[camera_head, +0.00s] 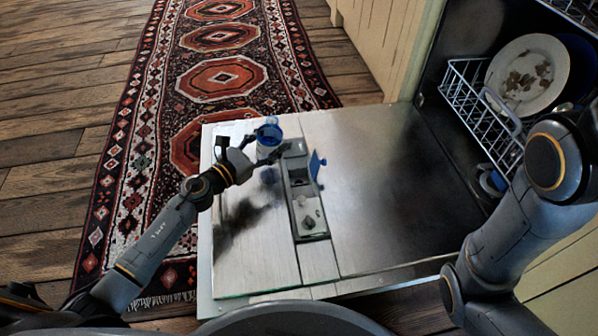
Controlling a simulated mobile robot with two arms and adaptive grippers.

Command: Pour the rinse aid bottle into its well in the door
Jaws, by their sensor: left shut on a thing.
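The rinse aid bottle (267,144) is a small clear and blue bottle above the open dishwasher door (372,190). My left gripper (258,158) is shut on it, at the left of the dispenser. The dispenser (303,195) is a grey panel set in the door. A blue lid (317,164) stands open at its right side, by a dark compartment. A round dark knob or cap (308,223) is at its near end; I cannot tell the well's opening clearly. The bottle looks roughly upright. My right arm comes in at the right; its gripper is out of view.
The dishwasher rack (470,100) at the upper right holds a soiled white plate (527,76) and a dark blue plate (580,68). A patterned rug (215,78) lies on the wooden floor (50,130). The door's right half is bare.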

